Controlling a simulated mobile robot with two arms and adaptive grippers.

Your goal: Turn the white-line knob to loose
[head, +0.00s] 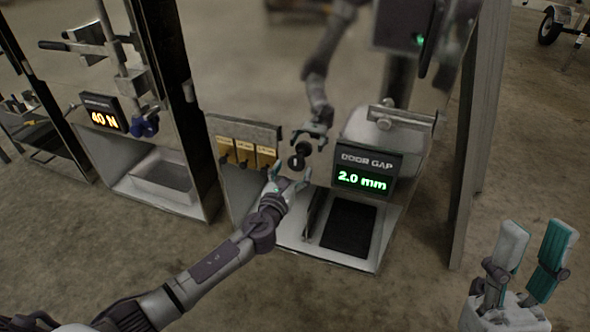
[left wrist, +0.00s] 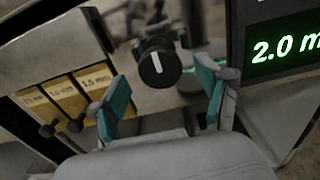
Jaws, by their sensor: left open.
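The black round knob with a white line (head: 296,162) sits on a shiny upright panel. It also shows in the left wrist view (left wrist: 165,71), where its white line points nearly straight up. My left gripper (head: 289,173) is open in front of the knob. In the left wrist view the teal fingers of the left gripper (left wrist: 166,98) stand on either side of the knob's line of sight, with gaps between them and the knob. I cannot tell how far the fingertips are from it. My right gripper (head: 537,238) is open and empty at lower right.
A display (head: 365,174) reading "DOOR GAP 2.0 mm" stands right of the knob. Yellow labelled pieces (head: 245,152) hang left of it. A dark mat (head: 349,227) lies below. The arm shape behind the knob appears to be a reflection. Another display (head: 104,115) reads "40 N".

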